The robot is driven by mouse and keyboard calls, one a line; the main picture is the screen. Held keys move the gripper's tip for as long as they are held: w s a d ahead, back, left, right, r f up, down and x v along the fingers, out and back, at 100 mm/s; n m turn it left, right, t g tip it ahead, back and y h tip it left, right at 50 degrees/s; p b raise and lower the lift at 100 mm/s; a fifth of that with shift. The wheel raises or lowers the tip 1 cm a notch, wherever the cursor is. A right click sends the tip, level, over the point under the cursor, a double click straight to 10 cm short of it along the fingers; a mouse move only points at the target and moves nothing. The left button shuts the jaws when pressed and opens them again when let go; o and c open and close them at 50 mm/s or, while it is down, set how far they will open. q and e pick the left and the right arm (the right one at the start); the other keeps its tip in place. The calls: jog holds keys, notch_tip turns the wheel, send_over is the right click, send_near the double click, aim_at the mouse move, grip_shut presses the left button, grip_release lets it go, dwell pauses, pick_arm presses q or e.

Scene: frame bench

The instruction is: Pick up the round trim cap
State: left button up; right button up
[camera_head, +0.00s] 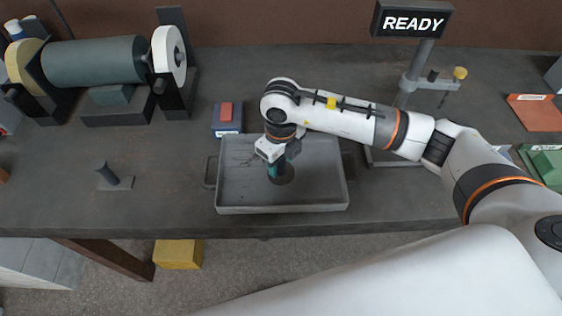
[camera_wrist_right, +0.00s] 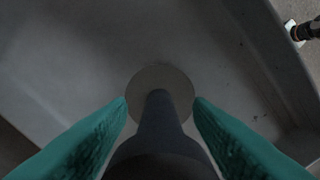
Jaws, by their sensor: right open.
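A dark round disc with an upright stem, which looks like the round trim cap (camera_head: 287,176), stands in the grey metal tray (camera_head: 235,197). My right gripper (camera_head: 277,170) points down over it and hides part of it in the head view. In the right wrist view, the teal fingers of my right gripper (camera_wrist_right: 160,104) are apart, one on each side of the dark stem, with gaps showing between fingertips and stem. The round disc (camera_wrist_right: 180,82) lies below the fingertips on the tray floor (camera_wrist_right: 70,70). My left gripper is not in view.
The tray walls surround the cap. A small post on a square base (camera_head: 115,184) stands left of the tray. A blue block with a red top (camera_head: 226,114) sits behind it. A grinder-like machine (camera_head: 95,62) is at the back left, and a READY sign (camera_head: 412,22) at the back right.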

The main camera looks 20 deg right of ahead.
jog(key=c, duration=0.9)
